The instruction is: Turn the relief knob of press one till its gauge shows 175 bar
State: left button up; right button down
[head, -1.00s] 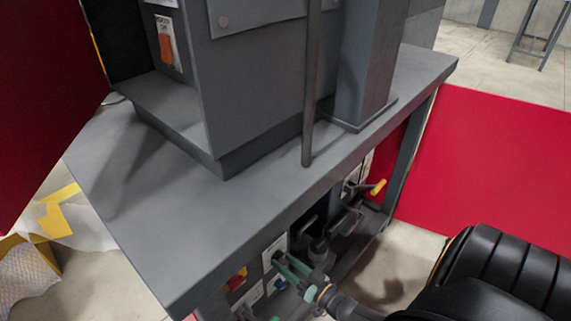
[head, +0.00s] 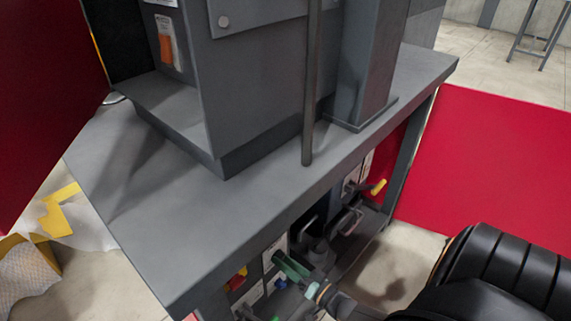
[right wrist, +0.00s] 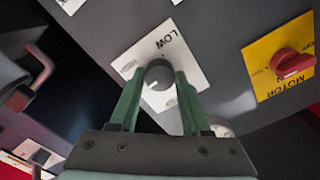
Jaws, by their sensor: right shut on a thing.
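In the right wrist view a round dark grey knob (right wrist: 159,76) sits on a white plate (right wrist: 190,62) marked LOW. My right gripper (right wrist: 159,84) has its two green fingers on either side of the knob and is shut on it. In the head view the right gripper (head: 284,264) reaches the panel under the bench's front edge; the knob cannot be made out there. My left gripper is not in view.
A red motor switch (right wrist: 295,64) on a yellow plate is right of the knob in the wrist view. A hooked handle (right wrist: 30,82) is to the left. The grey bench top (head: 240,205) overhangs the panel. A yellow-tipped lever (head: 378,187) stands farther along the bench.

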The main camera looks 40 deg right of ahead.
jog(key=shift+c, duration=1.8)
grip_release()
jog(key=s+d+p, duration=0.1)
jog(key=s+p, duration=0.1)
jog(key=s, duration=1)
jog(key=shift+s, duration=0.25)
jog(key=shift+r, duration=0.1)
